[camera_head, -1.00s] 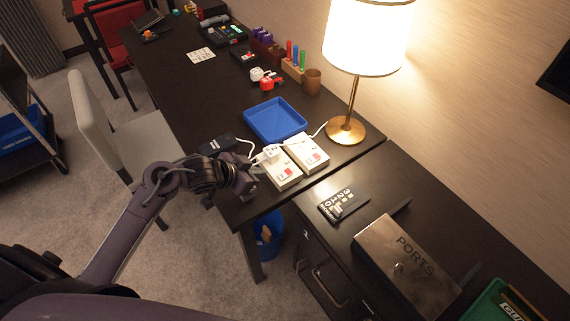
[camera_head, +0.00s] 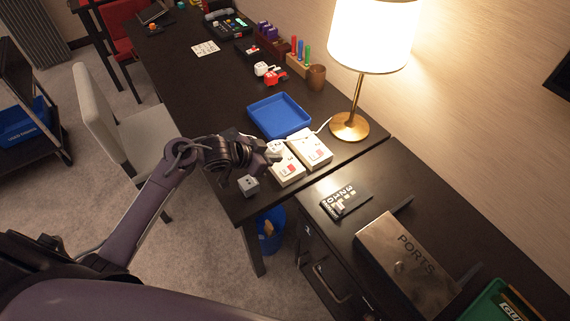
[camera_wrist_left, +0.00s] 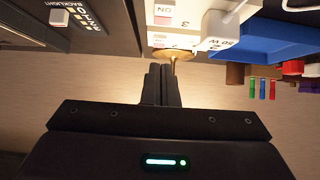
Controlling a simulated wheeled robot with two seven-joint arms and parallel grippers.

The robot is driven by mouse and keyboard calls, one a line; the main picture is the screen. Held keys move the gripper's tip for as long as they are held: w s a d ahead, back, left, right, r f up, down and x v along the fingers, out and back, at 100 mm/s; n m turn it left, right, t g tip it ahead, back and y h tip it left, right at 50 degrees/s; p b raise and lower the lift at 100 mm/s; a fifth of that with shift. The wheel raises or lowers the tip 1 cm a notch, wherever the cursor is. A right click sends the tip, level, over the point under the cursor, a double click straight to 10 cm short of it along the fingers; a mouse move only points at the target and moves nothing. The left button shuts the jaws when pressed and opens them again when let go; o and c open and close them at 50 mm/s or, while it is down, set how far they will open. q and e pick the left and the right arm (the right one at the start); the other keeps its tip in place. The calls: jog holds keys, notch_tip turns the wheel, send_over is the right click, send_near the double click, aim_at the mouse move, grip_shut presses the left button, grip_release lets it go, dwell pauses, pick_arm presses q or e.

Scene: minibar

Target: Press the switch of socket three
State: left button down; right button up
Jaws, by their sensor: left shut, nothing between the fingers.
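Two white socket boxes lie side by side near the desk's front right corner. The left box (camera_head: 287,172) and the right box (camera_head: 312,150) each carry a reddish switch. My right gripper is not in view.
A blue tray (camera_head: 279,116) lies behind the boxes. A brass lamp (camera_head: 349,126) stands to their right. A small grey cube (camera_head: 248,185) shows below my gripper.

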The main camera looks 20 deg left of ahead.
aim_at(290, 168)
pick_arm(q)
jog(key=x, duration=0.4)
jog(key=shift+r, duration=0.1)
jog(key=f, duration=0.3)
jog(key=shift+w+d+f, duration=0.25)
jog(key=shift+w+d, duration=0.05)
jog(key=shift+w, duration=0.05)
jog(key=shift+f+p, duration=0.3)
jog(key=shift+f, duration=0.15)
jog(key=shift+f, duration=0.1)
jog(key=shift+f, duration=0.15)
jog(key=shift+w+d, duration=0.15)
jog(key=shift+w+d, duration=0.4)
jog(key=shift+w, duration=0.2)
jog(key=shift+r, duration=0.3)
